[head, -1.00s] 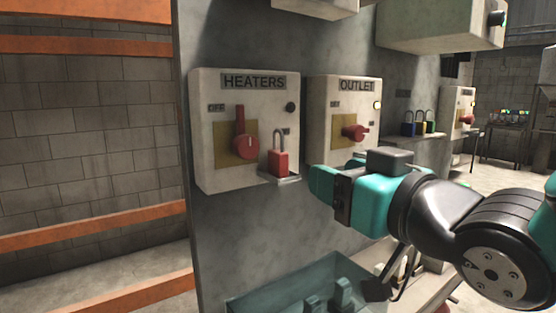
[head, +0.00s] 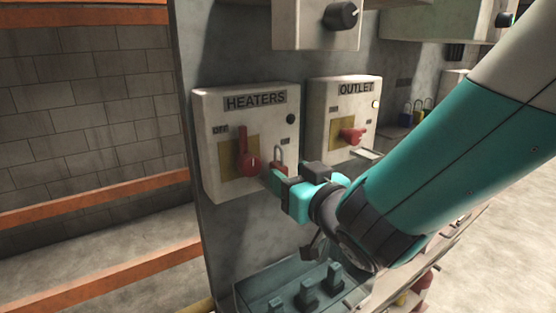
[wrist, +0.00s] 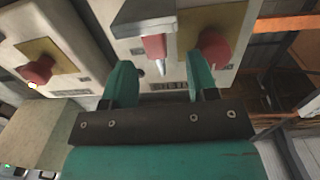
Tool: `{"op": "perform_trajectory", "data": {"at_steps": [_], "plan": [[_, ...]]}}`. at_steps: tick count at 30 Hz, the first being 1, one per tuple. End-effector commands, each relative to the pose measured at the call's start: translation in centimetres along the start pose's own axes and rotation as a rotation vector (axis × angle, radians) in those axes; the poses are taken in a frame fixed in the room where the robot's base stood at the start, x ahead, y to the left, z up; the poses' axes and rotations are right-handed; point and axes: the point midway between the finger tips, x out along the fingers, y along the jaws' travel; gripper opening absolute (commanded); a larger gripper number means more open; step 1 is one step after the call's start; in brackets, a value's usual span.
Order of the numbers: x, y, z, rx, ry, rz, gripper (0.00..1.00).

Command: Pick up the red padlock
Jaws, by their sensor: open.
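The red padlock (head: 278,165) stands upright with its shackle up on a small ledge at the lower right of the HEATERS box (head: 212,125). My gripper (head: 272,178) is just in front of it and hides most of its body and the ledge in the head view. In the wrist view, which looks upside down, the padlock (wrist: 154,47) shows between and beyond the two teal fingers of my gripper (wrist: 160,65). The fingers are apart, with nothing held. Whether a finger touches the padlock cannot be told.
The red HEATERS switch handle (head: 248,160) is close left of the padlock. The OUTLET box (head: 345,115) stands to the right with its own red knob (head: 353,136). Several other padlocks (head: 416,112) stand farther right.

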Motion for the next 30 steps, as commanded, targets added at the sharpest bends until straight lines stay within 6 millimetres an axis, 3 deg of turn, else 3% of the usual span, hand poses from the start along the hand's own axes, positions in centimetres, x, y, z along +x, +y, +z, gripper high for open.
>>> {"op": "perform_trajectory", "data": {"at_steps": [12,22,23,27,30], "plan": [[4.5,0.3,-0.6,-0.001,-0.001,0.001,0.53],[5.2,0.3,-0.1,0.001,0.001,0.001,0.53],[5.2,0.3,-0.1,0.000,0.001,0.001,0.51],[5.2,0.3,-0.1,0.000,0.001,0.001,0.19],[5.2,0.2,-0.1,0.000,0.000,0.000,0.00]]}}
